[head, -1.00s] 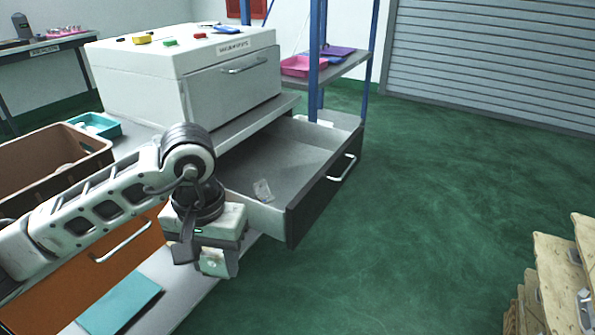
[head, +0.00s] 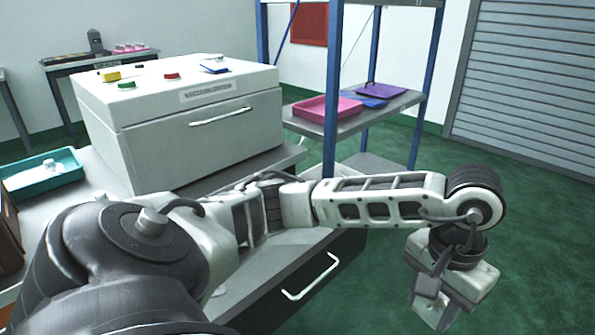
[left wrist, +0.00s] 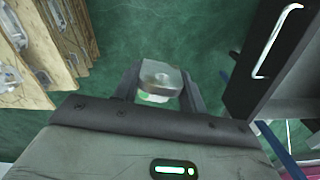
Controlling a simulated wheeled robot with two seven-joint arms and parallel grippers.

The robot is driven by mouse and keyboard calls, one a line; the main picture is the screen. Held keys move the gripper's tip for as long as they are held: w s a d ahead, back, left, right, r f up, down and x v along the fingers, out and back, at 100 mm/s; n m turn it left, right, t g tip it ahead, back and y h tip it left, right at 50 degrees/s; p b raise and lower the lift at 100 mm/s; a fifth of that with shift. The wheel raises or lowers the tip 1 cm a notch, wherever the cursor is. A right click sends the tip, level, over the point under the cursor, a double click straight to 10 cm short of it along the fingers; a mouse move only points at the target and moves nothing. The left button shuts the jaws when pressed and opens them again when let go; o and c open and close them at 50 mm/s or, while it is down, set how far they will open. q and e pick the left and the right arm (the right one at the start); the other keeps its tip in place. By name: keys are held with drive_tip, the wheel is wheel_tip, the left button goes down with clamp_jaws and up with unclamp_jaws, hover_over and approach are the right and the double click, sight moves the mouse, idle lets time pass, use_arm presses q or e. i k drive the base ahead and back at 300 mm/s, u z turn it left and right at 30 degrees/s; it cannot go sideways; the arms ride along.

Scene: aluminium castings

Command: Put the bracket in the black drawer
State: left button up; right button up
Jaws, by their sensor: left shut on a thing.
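The bracket (left wrist: 162,78) is a small pale metal piece with a round hole, seen in the left wrist view between the fingers of my left gripper. My left gripper (head: 430,309) is shut on it, over the green floor to the right of the drawer. The black drawer (head: 305,283) stands open below the white cabinet, its dark front with a pale handle; my left arm hides much of its inside. Its front also shows at the right of the left wrist view (left wrist: 283,62), apart from the bracket. My right gripper is not in view.
A white cabinet (head: 200,130) stands on the bench. Behind is a blue-posted shelf with a pink tray (head: 327,108) and a purple tray (head: 381,90). A teal tray (head: 40,178) is at left. Wooden crates (left wrist: 70,45) hold metal parts. Floor is open at right.

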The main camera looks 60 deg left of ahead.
sight(281, 244)
drive_tip(key=u, duration=0.7)
drive_tip(key=i, duration=1.2)
drive_tip(key=u, duration=1.1)
